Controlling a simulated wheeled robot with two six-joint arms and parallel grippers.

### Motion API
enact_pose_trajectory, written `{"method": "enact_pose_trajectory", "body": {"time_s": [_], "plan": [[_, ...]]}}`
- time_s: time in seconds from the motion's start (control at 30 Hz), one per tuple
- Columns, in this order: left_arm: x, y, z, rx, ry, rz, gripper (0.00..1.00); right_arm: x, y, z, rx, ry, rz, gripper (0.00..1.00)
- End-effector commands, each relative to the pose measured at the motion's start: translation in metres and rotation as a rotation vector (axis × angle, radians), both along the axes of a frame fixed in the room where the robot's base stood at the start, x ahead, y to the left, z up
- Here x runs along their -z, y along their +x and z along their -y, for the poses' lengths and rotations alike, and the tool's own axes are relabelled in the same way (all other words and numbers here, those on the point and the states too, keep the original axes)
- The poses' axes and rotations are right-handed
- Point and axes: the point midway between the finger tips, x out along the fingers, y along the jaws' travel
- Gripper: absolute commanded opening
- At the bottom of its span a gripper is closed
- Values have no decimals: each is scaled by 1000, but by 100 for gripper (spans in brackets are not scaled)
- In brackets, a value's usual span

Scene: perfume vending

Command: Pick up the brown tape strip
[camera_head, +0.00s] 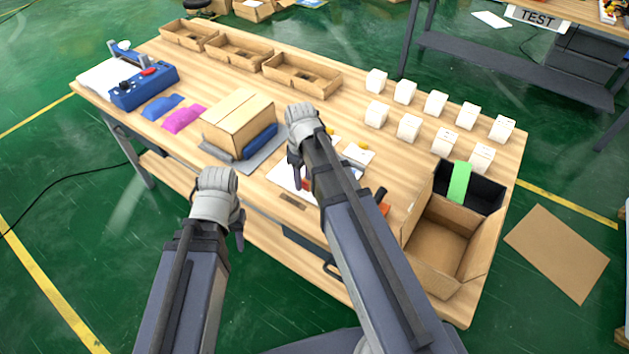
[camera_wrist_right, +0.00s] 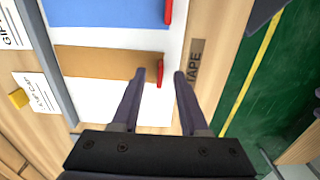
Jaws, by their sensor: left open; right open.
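The brown tape strip (camera_wrist_right: 100,62) lies flat on a white board (camera_wrist_right: 117,42) in the right wrist view, with a red piece (camera_wrist_right: 160,77) at one end. My right gripper (camera_wrist_right: 159,75) is open and empty, its fingertips on either side of that red end. I cannot tell the height of the fingertips above it. In the head view my right gripper (camera_head: 297,172) is over the table's front part and hides most of the strip. My left gripper (camera_head: 238,226) is open and empty in front of the table's front edge.
A blue strip (camera_wrist_right: 105,10) lies beside the brown one. A label reading TAPE (camera_wrist_right: 195,64) is on the wooden table edge. A closed cardboard box (camera_head: 238,120) stands left of my right gripper; an open box (camera_head: 437,245) stands right. Several white boxes (camera_head: 408,127) stand behind.

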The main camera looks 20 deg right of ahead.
Motion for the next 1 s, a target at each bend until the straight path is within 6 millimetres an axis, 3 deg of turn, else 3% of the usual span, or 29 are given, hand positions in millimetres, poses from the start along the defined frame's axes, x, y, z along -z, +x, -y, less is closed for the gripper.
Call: {"method": "enact_pose_trajectory", "body": {"time_s": [0.03,0.1,0.37,0.73,1.0], "plan": [[12,0,0,0,0,0,42,12,0,0,0,0,0,44],[15,0,0,0,0,0,42,15,0,0,0,0,0,44],[13,0,0,0,0,0,42,13,0,0,0,0,0,44],[13,0,0,0,0,0,42,13,0,0,0,0,0,2],[13,0,0,0,0,0,42,13,0,0,0,0,0,0]]}}
